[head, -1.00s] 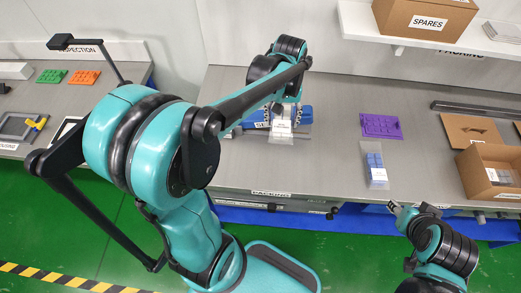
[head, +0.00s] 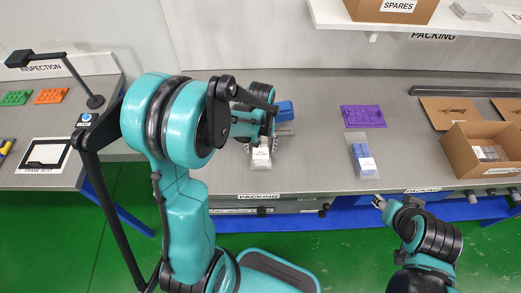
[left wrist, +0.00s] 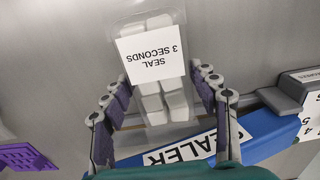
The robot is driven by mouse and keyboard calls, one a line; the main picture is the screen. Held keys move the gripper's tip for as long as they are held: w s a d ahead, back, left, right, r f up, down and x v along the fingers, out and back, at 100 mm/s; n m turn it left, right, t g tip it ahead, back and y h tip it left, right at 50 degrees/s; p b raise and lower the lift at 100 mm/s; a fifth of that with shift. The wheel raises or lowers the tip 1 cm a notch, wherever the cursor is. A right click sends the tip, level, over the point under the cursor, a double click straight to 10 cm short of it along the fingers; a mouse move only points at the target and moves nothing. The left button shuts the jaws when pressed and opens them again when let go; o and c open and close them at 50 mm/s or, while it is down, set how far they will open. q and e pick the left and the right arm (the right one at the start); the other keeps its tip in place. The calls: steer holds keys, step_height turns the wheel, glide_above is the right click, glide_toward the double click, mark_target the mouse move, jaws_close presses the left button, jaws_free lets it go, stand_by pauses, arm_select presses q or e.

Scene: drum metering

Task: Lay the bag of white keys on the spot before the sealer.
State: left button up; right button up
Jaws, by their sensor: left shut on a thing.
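The clear bag of white keys (head: 261,155), with a white label, is held by my left gripper (head: 259,142) between the blue sealer (head: 285,110) and the table's front edge. In the left wrist view the bag (left wrist: 153,105) lies between the two finger pairs (left wrist: 163,97), and its label reads "SEAL 3 SECONDS". The sealer (left wrist: 265,138) is behind it there, partly covered by the fingers. I cannot tell whether the bag touches the table. No marked spot is distinguishable. My right gripper (head: 379,202) is empty off the front edge; its finger opening is too small to judge.
A bag of blue keys (head: 362,157) lies to the right on the packing table (head: 310,165). A purple tray (head: 363,116) and an open carton (head: 478,160) are farther right. The inspection table (head: 50,130) is at left. A shelf with a spares box (head: 392,10) hangs above.

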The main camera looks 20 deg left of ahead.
arm_select(q)
steer(key=shift+w+f, duration=0.1)
steer(key=shift+f, duration=0.75)
steer(key=shift+r, duration=0.1)
steer(key=o, duration=1.3)
steer(key=shift+f, duration=0.2)
steer(key=shift+r, duration=0.15)
